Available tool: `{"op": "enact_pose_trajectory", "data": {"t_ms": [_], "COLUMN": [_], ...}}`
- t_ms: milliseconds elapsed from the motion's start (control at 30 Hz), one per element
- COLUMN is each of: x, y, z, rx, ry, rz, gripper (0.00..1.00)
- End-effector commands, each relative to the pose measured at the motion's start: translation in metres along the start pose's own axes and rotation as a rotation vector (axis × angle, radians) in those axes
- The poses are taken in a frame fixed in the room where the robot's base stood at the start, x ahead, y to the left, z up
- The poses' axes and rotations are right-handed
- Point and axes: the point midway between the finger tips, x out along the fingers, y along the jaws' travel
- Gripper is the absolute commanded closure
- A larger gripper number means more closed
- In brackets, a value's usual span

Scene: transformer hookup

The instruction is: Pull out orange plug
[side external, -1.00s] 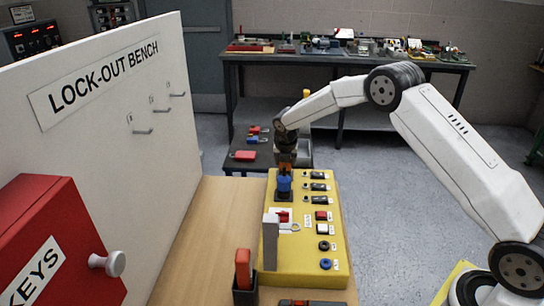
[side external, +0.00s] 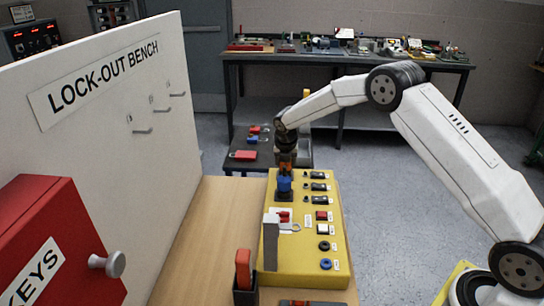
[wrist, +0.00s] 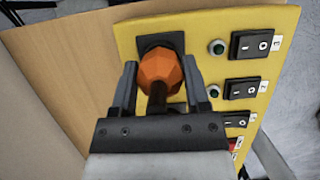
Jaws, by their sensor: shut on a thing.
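The orange plug (wrist: 160,68) is a faceted orange knob between my gripper's two fingers in the wrist view. My gripper (wrist: 159,72) is shut on it. A dark square socket (wrist: 160,42) shows just beyond the plug on the yellow panel (wrist: 130,34). In the side view my gripper (side external: 286,164) points down at the far left of the panel, with a little orange of the plug (side external: 285,168) showing there. A blue part (side external: 284,184) stands just below the orange, on a dark base. I cannot tell whether the plug is still seated in its socket.
The panel (side external: 300,262) carries switches and buttons along its right side. A grey upright plate (side external: 271,243) stands at its left edge. A red-handled item (side external: 243,268) stands in a dark holder at the front. The white lock-out board (side external: 100,160) is to the left.

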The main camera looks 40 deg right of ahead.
Motion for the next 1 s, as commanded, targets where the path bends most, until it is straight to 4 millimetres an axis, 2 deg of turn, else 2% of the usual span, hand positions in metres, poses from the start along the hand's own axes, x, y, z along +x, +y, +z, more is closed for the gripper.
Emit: {"op": "enact_pose_trajectory", "data": {"t_ms": [1000], "x": [-0.021], "y": [0.001], "z": [0.007], "rx": [0.0], "ry": [0.0], "rz": [-0.001], "gripper": [1.0]}}
